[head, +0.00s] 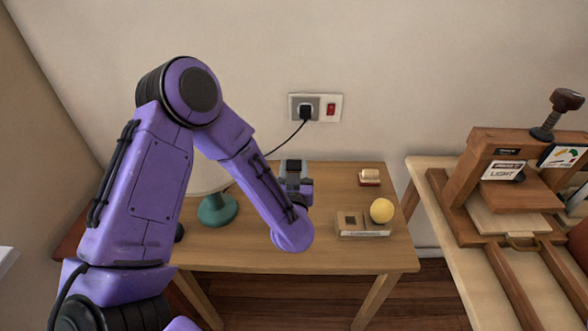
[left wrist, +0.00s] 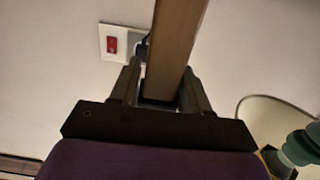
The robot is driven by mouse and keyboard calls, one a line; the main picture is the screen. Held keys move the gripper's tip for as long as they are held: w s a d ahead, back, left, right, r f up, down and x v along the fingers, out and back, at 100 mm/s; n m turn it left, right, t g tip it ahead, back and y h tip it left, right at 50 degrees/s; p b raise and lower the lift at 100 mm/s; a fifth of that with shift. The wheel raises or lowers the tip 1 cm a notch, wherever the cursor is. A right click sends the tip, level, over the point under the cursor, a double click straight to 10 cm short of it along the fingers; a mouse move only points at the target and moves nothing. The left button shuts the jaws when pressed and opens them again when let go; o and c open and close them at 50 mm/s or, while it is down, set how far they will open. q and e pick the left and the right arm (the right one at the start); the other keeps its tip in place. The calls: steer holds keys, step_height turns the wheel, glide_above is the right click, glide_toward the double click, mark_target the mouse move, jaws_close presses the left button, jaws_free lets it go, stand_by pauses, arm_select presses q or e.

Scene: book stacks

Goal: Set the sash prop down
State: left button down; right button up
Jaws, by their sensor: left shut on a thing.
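The sash prop (left wrist: 175,45) is a plain brown wooden bar in the left wrist view. It runs from between the fingers up to the picture's top edge, where its far end is cut off. My left gripper (left wrist: 160,92) is shut on it, one dark finger on each side. In the head view my left gripper (head: 295,172) is over the back middle of the wooden table (head: 275,258). I cannot make out the prop there, and I cannot tell its height above the table. My right gripper is not in view.
A green lamp base (head: 218,211) stands left of the gripper. To the right are a yellow ball (head: 382,210) on a small box (head: 350,224) and a small red-based block (head: 370,177). A plugged-in socket (head: 315,107) is on the wall. A wooden press (head: 520,190) stands far right.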

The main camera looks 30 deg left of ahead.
arm_select(q)
steer(key=shift+f, duration=0.15)
steer(key=c, duration=0.5)
jaws_free()
